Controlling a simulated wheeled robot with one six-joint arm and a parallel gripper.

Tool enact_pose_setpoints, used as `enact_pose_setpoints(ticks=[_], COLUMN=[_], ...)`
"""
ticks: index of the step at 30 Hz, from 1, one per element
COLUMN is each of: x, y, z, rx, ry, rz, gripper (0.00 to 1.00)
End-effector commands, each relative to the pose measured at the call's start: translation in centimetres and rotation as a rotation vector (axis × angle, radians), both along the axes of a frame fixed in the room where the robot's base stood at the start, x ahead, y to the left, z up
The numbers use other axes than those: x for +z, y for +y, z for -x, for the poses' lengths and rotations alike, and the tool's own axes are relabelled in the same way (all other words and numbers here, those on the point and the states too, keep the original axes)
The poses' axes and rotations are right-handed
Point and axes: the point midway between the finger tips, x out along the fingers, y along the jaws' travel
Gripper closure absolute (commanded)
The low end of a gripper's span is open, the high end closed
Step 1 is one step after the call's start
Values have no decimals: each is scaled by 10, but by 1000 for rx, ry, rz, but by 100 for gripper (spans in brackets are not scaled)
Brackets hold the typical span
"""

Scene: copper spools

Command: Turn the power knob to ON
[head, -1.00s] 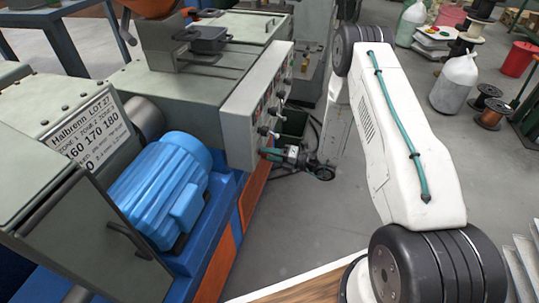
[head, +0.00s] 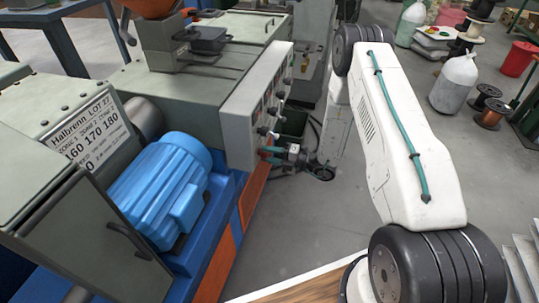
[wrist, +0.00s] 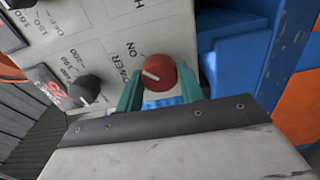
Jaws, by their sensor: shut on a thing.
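The red power knob (wrist: 165,67) sits on the grey control panel (wrist: 85,40) in the wrist view, with the word POWER to its left and ON to its upper left. A white pointer line shows on the left part of its face; I cannot tell its exact setting. My gripper (wrist: 160,88) is shut on the knob, one green finger on each side. In the head view my gripper (head: 272,154) is at the low near end of the panel (head: 240,128), and the knob is too small to make out there.
A black knob (wrist: 84,90) with a number scale is left of the power knob. A blue machine frame (wrist: 235,45) is close on the right. A blue motor (head: 165,190) stands left of the panel in the head view. The grey floor (head: 290,225) below my arm is clear.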

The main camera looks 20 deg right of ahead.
Motion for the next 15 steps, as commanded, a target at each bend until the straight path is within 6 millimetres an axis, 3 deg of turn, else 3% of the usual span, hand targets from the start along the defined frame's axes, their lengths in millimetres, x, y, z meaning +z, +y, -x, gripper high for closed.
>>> enact_pose_setpoints(ticks=[1, 2, 4, 15], x=[-1, -1, -1, 0], y=[-1, -1, -1, -5], z=[1, 0, 1, 3], rx=[-3, -3, -2, -1], ry=[3, 3, 3, 1], rz=[0, 0, 0, 1], gripper=[85, 60, 41, 41])
